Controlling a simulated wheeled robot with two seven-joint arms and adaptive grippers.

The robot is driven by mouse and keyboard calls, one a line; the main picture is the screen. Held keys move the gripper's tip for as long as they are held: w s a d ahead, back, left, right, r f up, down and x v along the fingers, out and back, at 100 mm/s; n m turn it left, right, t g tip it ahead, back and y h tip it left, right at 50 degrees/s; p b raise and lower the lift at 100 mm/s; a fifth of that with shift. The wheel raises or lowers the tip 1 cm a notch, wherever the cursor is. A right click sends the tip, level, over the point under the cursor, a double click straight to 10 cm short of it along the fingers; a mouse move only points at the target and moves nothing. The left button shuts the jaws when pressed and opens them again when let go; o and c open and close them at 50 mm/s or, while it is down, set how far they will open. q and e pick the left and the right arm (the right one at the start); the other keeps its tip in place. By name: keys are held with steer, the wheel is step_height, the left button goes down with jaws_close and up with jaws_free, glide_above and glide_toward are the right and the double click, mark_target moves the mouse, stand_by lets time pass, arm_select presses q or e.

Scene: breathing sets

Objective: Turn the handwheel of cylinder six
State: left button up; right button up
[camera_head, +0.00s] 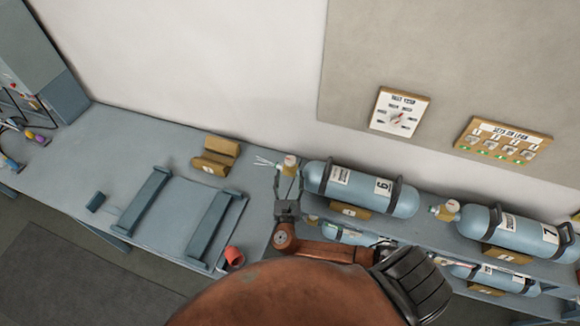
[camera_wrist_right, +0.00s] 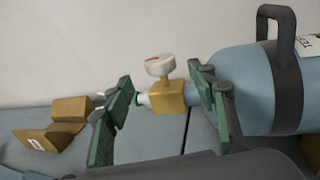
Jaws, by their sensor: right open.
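Cylinder six (camera_head: 345,185) is a blue-grey cylinder with dark hoop handles, lying on a shelf with its neck to the left. Its pale round handwheel (camera_head: 290,160) sits on a brass valve; in the right wrist view the handwheel (camera_wrist_right: 160,65) bears a red mark above the valve body (camera_wrist_right: 168,98). My right gripper (camera_head: 286,188) is at the valve, open. In the right wrist view its green-padded fingers (camera_wrist_right: 163,98) stand either side of the valve, one by the outlet tip, one by the cylinder neck, their tips below the handwheel top. Contact cannot be told. My left gripper is out of view.
Cylinder seven (camera_head: 505,232) lies to the right, with more cylinders on the shelf below. An empty yellow cradle block (camera_head: 215,155) and a red cup-like piece (camera_head: 234,257) are on the bench (camera_head: 120,140) to the left. Two panels hang on the wall.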

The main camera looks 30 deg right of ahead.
steer(key=v, duration=0.4)
stand_by(0.5)
